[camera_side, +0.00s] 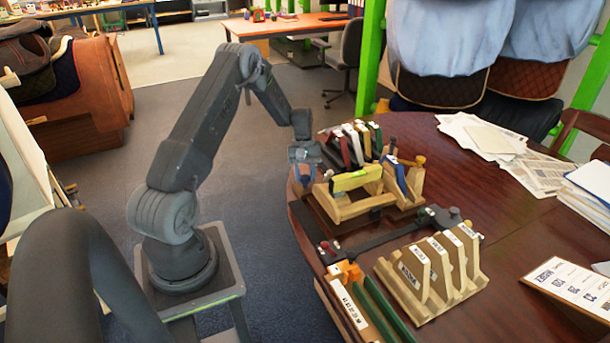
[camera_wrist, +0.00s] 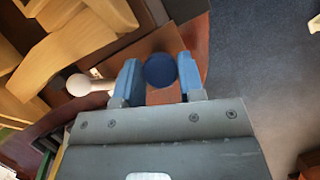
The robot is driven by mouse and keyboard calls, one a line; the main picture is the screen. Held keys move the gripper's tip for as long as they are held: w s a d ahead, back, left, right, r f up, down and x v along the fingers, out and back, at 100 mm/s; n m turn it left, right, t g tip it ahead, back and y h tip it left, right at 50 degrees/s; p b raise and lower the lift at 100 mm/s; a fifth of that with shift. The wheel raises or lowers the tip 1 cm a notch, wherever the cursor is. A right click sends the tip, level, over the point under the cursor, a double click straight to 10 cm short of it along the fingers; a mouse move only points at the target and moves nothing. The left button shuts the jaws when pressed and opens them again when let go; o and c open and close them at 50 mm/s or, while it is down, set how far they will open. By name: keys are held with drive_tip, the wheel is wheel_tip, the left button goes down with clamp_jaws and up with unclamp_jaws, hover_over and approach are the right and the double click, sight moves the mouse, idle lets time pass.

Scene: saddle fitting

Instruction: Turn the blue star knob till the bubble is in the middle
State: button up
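The blue knob (camera_wrist: 160,70) shows in the wrist view as a dark blue round shape between my fingertips; its star lobes cannot be made out. My gripper (camera_wrist: 159,80) has its two light blue fingers apart, one on each side of the knob; I cannot tell whether they touch it. In the side view my gripper (camera_side: 304,168) is at the left end of the wooden fixture (camera_side: 350,208), and the knob cannot be made out there. A yellow-green level bar (camera_side: 355,179) lies across the fixture; its bubble is too small to read.
A rack of coloured plates (camera_side: 350,145) stands behind the fixture. A dark bar tool (camera_side: 385,238) and a wooden rack with labelled blocks (camera_side: 432,275) are in front. A white ball (camera_wrist: 78,85) is left of my fingers. Papers (camera_side: 490,140) lie at the back right.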

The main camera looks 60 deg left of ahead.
drive_tip(key=o, duration=0.4)
drive_tip(key=shift+r, duration=0.1)
drive_tip(key=v, duration=1.3)
drive_tip(key=shift+a+r, duration=0.25)
drive_tip(key=shift+r, duration=0.05)
